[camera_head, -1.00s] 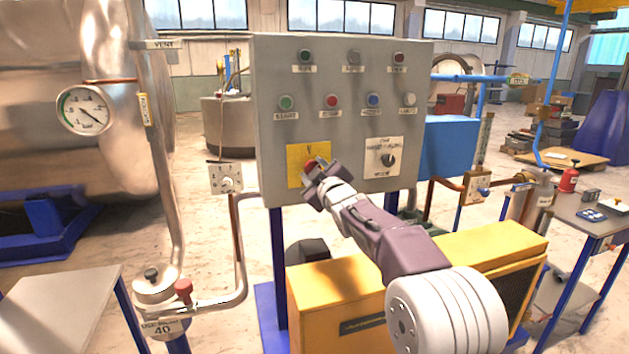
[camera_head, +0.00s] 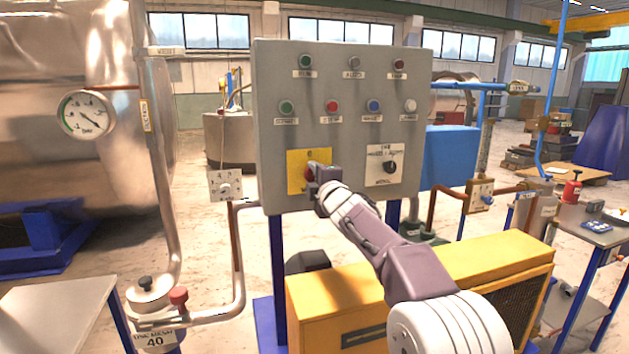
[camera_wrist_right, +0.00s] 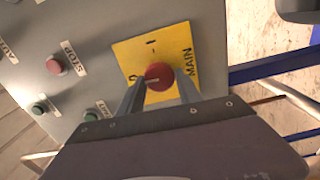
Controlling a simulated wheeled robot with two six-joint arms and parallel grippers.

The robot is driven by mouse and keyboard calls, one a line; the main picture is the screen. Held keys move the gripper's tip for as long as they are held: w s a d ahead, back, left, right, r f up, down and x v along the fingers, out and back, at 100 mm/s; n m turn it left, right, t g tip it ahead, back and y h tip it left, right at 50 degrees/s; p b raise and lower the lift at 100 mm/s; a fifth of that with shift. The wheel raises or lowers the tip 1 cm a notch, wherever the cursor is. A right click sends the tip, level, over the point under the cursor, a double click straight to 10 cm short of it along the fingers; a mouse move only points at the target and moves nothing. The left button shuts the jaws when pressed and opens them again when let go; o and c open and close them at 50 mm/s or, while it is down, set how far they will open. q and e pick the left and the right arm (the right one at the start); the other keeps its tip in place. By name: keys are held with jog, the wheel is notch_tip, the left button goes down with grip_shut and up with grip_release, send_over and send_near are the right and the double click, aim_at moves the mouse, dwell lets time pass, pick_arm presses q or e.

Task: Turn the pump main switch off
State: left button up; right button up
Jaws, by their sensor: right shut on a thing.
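The pump main switch is a red rotary knob (camera_head: 308,173) on a yellow plate (camera_head: 295,158) at the lower left of the grey control panel. In the right wrist view, the knob (camera_wrist_right: 158,72) sits between the two fingers of my right gripper (camera_wrist_right: 160,88), which is shut on it. A white line on the knob points left in that view, toward the mark that looks like 0. The plate (camera_wrist_right: 128,50) also carries a 1 and the word MAIN. In the head view my right gripper (camera_head: 314,180) partly covers the knob. My left gripper is out of view.
The grey panel (camera_head: 340,135) holds several buttons and lamps, plus a black selector (camera_head: 389,167) right of the main switch. A yellow cabinet (camera_head: 400,290) stands below my right arm. A pressure gauge (camera_head: 87,114) and pipework stand at the left.

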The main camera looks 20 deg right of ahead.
jog(key=shift+f+n, duration=0.2)
jog(key=shift+n, duration=0.2)
jog(key=o, duration=1.3)
jog(key=shift+a, duration=0.1)
jog(key=shift+o, duration=0.2)
jog(key=shift+r, duration=0.15)
jog(key=shift+s, duration=0.1)
jog(key=shift+s, duration=0.25)
jog(key=s+b, duration=0.2)
jog(key=s, duration=0.6)
jog(key=shift+s, duration=0.25)
